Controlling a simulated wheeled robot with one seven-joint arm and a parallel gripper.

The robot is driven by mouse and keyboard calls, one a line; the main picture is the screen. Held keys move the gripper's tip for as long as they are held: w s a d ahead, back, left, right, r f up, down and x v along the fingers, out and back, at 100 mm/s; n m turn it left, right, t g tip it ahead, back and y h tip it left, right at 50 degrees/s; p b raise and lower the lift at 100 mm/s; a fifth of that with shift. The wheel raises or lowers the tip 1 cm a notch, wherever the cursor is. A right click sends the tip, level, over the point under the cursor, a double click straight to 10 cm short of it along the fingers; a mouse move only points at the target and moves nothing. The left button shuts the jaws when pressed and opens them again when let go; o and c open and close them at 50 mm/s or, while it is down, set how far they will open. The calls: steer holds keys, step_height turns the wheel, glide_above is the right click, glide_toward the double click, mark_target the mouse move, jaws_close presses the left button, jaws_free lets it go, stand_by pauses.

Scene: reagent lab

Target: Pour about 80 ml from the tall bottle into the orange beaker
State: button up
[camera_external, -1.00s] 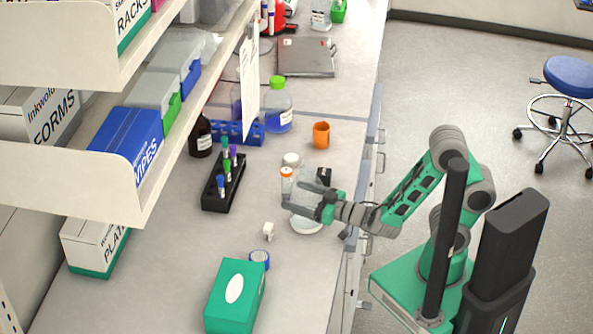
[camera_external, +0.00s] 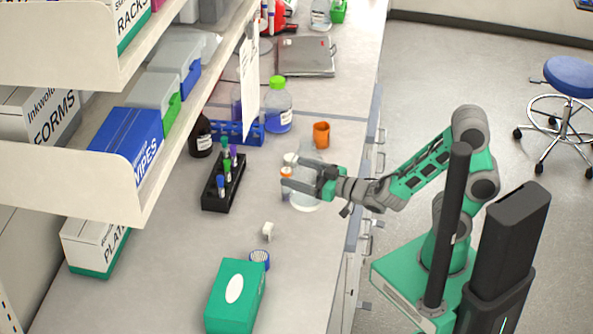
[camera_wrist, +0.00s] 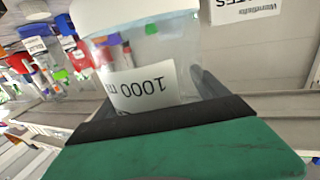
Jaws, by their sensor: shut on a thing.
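My gripper (camera_external: 306,180) is shut on a clear bottle, held over the bench. The bottle (camera_external: 306,198) shows faintly below the fingers in the external view. In the wrist view the clear bottle (camera_wrist: 185,55) fills the space past my gripper, with a white label reading 1000 ml upside down. A pale white band crosses the top of that view; whether it is part of the bottle I cannot tell. The orange beaker (camera_external: 321,135) stands on the bench beyond my gripper, toward the back, apart from the bottle. The inside of the beaker is not clear to see.
A small orange-capped bottle (camera_external: 286,183) stands close beside my fingers, partly hidden. A black tube rack (camera_external: 212,196) is to the left. A green-capped bottle (camera_external: 279,112) stands behind, left of the beaker. A green box (camera_external: 222,311) is in front. Shelves overhang the left.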

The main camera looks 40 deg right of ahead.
mark_target(299, 154)
steer(key=shift+w+r, duration=0.1)
steer(key=shift+r, duration=1.15)
step_height(299, 154, up, 4)
steer(key=shift+r, duration=0.1)
steer(key=w+f+h+b, duration=0.1)
steer(key=w+f+b, duration=0.1)
steer(key=w+b, duration=0.65)
steer(key=w+d+r+b, duration=0.1)
steer(key=w+d+b, duration=1.15)
steer(key=b, duration=0.35)
steer(key=w+d+y+b, duration=0.1)
steer(key=d+b, duration=0.5)
step_height(299, 154, down, 10)
steer(key=shift+d, duration=0.35)
steer(key=shift+r+p, duration=0.25)
steer(key=shift+p, duration=0.25)
